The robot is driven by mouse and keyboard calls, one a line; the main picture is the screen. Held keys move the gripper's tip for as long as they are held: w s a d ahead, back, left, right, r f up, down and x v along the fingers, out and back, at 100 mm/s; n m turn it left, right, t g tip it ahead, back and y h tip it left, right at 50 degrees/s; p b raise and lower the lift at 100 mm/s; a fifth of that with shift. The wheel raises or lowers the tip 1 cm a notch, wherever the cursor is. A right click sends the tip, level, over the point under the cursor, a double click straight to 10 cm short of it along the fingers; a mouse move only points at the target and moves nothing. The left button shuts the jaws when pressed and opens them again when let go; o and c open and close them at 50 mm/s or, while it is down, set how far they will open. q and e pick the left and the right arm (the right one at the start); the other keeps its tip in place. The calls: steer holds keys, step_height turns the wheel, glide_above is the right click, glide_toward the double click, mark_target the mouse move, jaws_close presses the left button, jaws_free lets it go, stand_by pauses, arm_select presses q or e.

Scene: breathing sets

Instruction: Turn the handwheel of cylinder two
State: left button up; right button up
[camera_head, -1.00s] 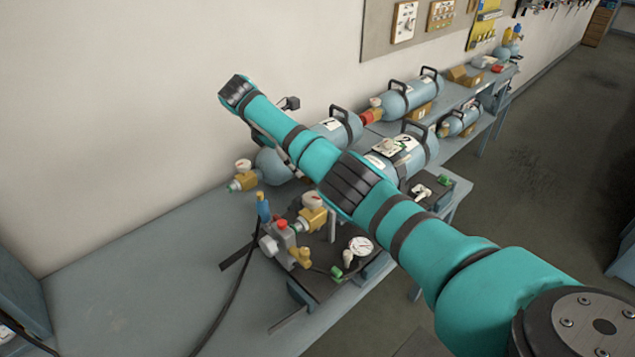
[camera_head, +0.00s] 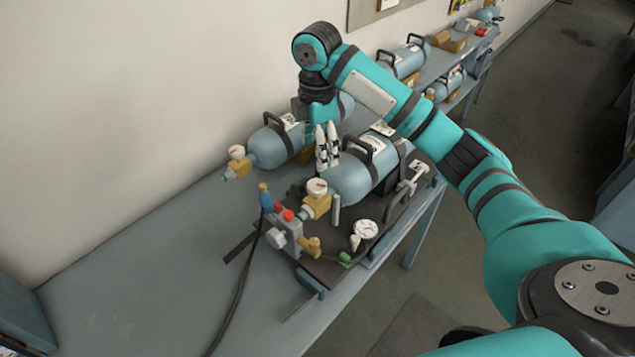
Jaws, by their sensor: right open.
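Two light-blue cylinders with black carry handles lie on the bench. The front one, cylinder two (camera_head: 350,184), lies on a dark board. Its label is partly behind my arm; it showed a 2 earlier. Its brass valve (camera_head: 317,206) with a round gauge points to the lower left. A green part shows at the valve's outer end; I cannot clearly make out the handwheel. Cylinder one (camera_head: 268,150) lies behind, nearer the wall. My right gripper (camera_head: 328,160) is open and empty, fingers downward, in front of cylinder two's upper left side. I cannot tell whether it touches. My left gripper is out of view.
A grey regulator block (camera_head: 290,237) with red and blue knobs stands beside the valve, with a black hose across the bench. A white gauge (camera_head: 365,229) and a green fitting (camera_head: 345,259) are at the board's front. The bench's left part (camera_head: 130,285) is clear.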

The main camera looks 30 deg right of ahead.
mark_target(316, 185)
step_height(316, 185, down, 10)
steer(key=p, duration=0.3)
steer(key=shift+w+f, duration=0.1)
steer(key=shift+f, duration=0.6)
steer(key=c, duration=1.1)
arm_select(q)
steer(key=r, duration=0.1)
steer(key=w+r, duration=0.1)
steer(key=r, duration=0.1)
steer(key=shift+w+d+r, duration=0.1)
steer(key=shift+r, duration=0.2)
arm_select(e)
steer(key=shift+c, duration=0.3)
steer(key=shift+m, duration=0.4)
